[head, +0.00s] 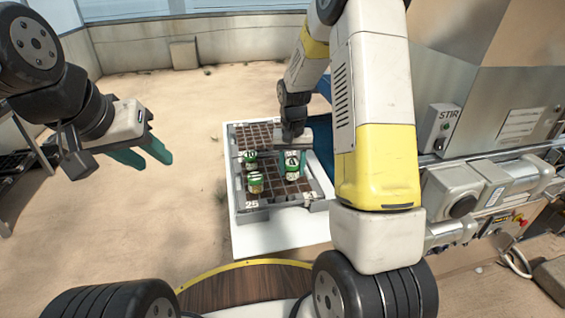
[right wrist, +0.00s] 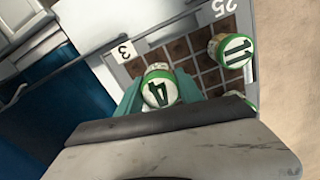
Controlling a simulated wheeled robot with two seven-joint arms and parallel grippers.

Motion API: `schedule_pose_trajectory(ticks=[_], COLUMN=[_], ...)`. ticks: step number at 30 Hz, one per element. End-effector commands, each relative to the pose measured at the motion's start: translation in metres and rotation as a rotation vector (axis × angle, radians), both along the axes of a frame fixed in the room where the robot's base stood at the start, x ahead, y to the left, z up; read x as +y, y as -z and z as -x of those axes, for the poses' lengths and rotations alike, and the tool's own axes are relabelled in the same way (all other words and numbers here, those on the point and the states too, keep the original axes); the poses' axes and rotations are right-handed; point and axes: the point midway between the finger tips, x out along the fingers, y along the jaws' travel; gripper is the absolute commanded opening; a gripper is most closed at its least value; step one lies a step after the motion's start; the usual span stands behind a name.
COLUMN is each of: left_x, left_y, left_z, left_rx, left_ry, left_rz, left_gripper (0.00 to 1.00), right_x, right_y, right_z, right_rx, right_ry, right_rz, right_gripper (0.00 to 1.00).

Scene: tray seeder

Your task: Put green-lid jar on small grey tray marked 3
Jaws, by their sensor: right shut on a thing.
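A jar with a green lid marked 4 (right wrist: 160,92) is between the teal fingers of my right gripper (head: 292,165), which is shut on it. In the head view this jar (head: 292,176) is over the right part of a grey gridded tray (head: 262,212). I cannot tell whether its base touches the tray. A label marked 3 (right wrist: 124,52) is at the tray's edge near the held jar; it also shows in the head view (head: 308,197). My left gripper (head: 153,158) is open and empty, well left of the tray.
Two more green-lid jars stand in the tray, one at the front left (head: 255,184) and one behind it (head: 250,158). A jar marked 11 (right wrist: 231,50) is beside the held one. A label 25 (head: 251,204) is at the front-left corner. A STIR machine (head: 440,125) stands right.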

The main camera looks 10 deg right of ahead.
Motion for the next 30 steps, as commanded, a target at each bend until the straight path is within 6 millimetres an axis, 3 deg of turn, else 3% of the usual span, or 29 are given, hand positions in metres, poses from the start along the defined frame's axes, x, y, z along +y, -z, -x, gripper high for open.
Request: schedule_pose_trajectory(ticks=[3, 9, 20, 21, 24, 30], left_x=[0.0, 0.0, 0.0, 0.0, 0.0, 0.0], left_y=[0.0, 0.0, 0.0, 0.0, 0.0, 0.0], left_z=[0.0, 0.0, 0.0, 0.0, 0.0, 0.0], left_rx=[0.0, 0.0, 0.0, 0.0, 0.0, 0.0], left_ry=[0.0, 0.0, 0.0, 0.0, 0.0, 0.0], left_rz=[0.0, 0.0, 0.0, 0.0, 0.0, 0.0], left_gripper=[0.36, 0.36, 0.36, 0.36, 0.36, 0.36], right_x=[-0.001, -0.001, -0.001, -0.001, -0.001, -0.001], right_y=[0.004, 0.034, 0.039, 0.039, 0.039, 0.039], right_z=[-0.008, -0.007, -0.007, -0.007, -0.007, -0.007], right_rx=[0.001, 0.002, 0.0, 0.0, 0.0, 0.0], right_ry=[0.001, 0.0, 0.0, 0.0, 0.0, 0.0], right_rz=[0.0, 0.001, 0.0, 0.0, 0.0, 0.0], right_gripper=[0.01, 0.01, 0.01, 0.47, 0.65, 0.65])
